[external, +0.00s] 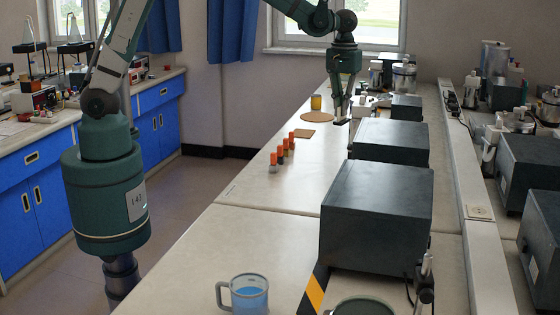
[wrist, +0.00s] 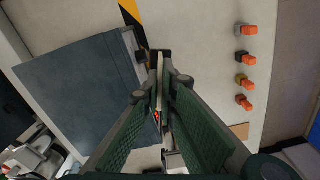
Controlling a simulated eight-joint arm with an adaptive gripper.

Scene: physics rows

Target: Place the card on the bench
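My gripper (external: 342,118) hangs above the far part of the long pale bench (external: 270,200), beside the dark boxes. In the wrist view its two fingers (wrist: 160,62) are close together. Between them is a thin pale strip with a small red mark, which looks like the card (wrist: 159,85) seen nearly edge-on. The card's face is mostly hidden by the fingers. In the external view the card is too small to make out clearly. The bench also shows below the gripper in the wrist view (wrist: 195,50).
Several orange-topped vials (external: 285,147) stand in a row left of the gripper. A brown square pad (external: 303,133) and a yellow cup (external: 316,102) on a round mat lie beyond. Dark boxes (external: 376,215) line the right side. A blue-filled mug (external: 247,295) stands in front.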

